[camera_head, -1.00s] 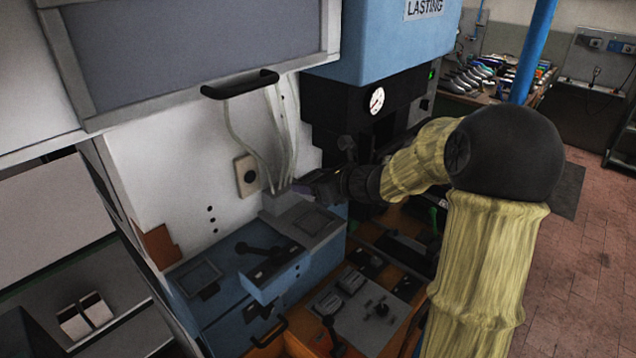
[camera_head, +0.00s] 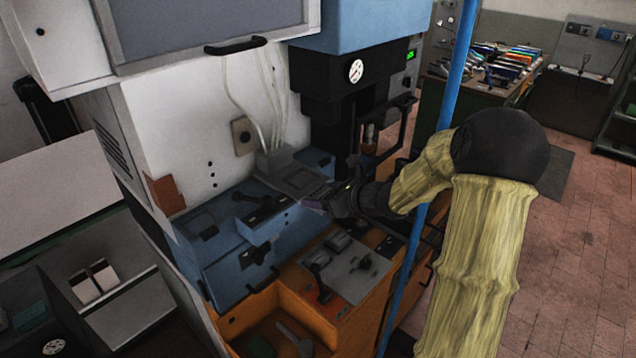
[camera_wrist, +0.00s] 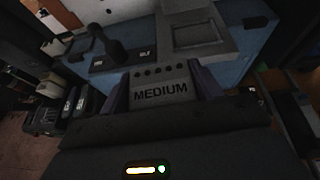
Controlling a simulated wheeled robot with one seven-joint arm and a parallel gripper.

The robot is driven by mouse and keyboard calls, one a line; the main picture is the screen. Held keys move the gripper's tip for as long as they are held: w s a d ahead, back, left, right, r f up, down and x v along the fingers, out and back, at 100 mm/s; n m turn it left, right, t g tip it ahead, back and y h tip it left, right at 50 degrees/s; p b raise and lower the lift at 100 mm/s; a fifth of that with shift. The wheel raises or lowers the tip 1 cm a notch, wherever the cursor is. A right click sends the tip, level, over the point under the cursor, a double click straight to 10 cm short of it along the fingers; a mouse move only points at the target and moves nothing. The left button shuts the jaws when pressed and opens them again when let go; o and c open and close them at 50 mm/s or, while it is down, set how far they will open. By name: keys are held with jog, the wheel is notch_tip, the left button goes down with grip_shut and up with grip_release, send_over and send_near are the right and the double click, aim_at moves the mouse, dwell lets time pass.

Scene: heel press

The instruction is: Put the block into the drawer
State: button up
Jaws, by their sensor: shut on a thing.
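My gripper (camera_head: 318,206) is over the blue and orange machine in the head view, in front of the grey top plate (camera_head: 300,180). In the wrist view its two purplish fingers (camera_wrist: 160,92) are shut on a grey block (camera_wrist: 160,85) marked MEDIUM, with a row of small holes. The block is held up, clear of the surfaces below as far as I can tell. It is too small to make out in the head view. An open orange compartment (camera_head: 234,322) with tools inside shows at the bottom; I cannot tell whether it is the drawer.
Black handles (camera_head: 262,280) sit on the blue front panel (camera_head: 225,278). Levers stand on the grey control plate (camera_head: 355,270). A blue pole (camera_head: 458,90) rises beside my arm.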

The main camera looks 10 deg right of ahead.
jog(key=s+d+f+n+g+y+b, duration=0.1)
jog(key=s+f, duration=0.2)
jog(key=f, duration=0.8)
jog(key=s+d+f+n+g+y+b, duration=0.1)
jog(key=s+f, duration=0.2)
jog(key=f, duration=0.7)
jog(key=s+a+f+b, duration=0.1)
jog(key=s+a+f, duration=0.1)
jog(key=s+f, duration=0.2)
jog(key=s+a+f+n+y, duration=0.1)
jog(key=s+f, duration=0.4)
jog(key=f, duration=0.5)
jog(key=shift+s+a+f+n+g+b, duration=0.3)
jog(key=shift+a+g+b, duration=0.1)
jog(key=shift+a, duration=0.25)
